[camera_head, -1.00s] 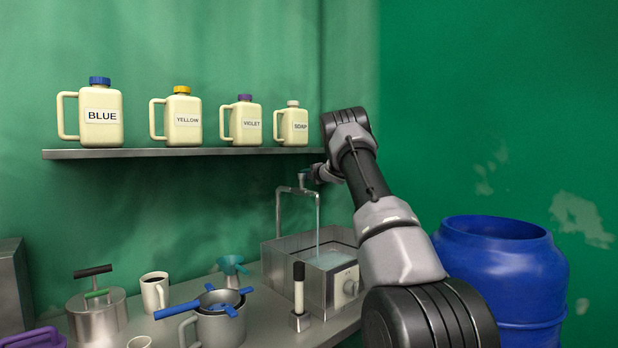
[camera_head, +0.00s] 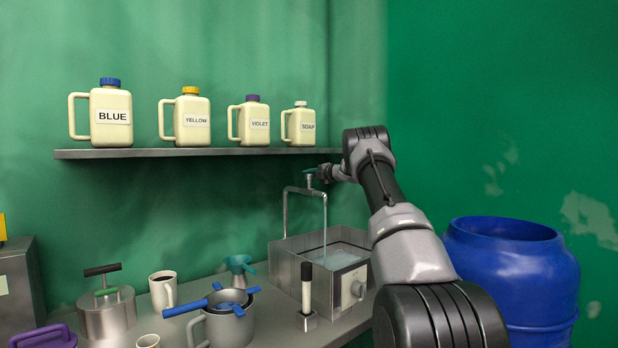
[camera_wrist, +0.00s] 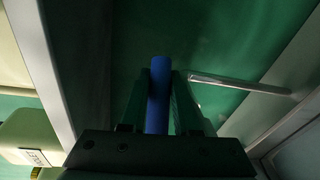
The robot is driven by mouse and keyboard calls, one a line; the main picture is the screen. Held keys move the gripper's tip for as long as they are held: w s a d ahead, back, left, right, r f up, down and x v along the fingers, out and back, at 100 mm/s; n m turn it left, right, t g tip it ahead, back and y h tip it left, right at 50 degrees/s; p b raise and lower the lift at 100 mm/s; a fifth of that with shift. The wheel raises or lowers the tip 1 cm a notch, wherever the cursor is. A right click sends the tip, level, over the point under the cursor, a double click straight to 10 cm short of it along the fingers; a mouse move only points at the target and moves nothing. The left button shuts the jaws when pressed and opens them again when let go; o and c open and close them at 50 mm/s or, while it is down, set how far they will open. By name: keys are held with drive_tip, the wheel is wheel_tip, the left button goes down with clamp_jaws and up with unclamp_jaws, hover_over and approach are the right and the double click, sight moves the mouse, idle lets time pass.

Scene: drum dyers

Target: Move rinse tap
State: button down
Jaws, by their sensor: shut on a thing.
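The rinse tap (camera_head: 286,212) is a thin grey pipe that rises behind the steel sink and bends over it. A thin stream of water (camera_head: 325,228) falls from its spout into the sink. My gripper (camera_head: 311,176) is at the top of the tap, small and partly hidden by my own wrist. In the wrist view, my gripper (camera_wrist: 159,80) has its two fingers on either side of a blue handle (camera_wrist: 159,95) and is shut on it. The grey pipe (camera_wrist: 240,85) runs off to the right of the fingers there. The handle's base is hidden.
A shelf (camera_head: 200,153) with several labelled jugs hangs above. A blue barrel (camera_head: 515,270) stands right of my arm. The counter's left holds pots and mugs.

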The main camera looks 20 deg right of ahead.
drive_tip(key=c, duration=0.7)
unclamp_jaws()
drive_tip(key=shift+f, duration=0.1)
drive_tip(key=shift+o, duration=0.2)
drive_tip(key=v, duration=1)
drive_tip(key=shift+s+d, duration=0.2)
drive_tip(key=shift+s, duration=0.15)
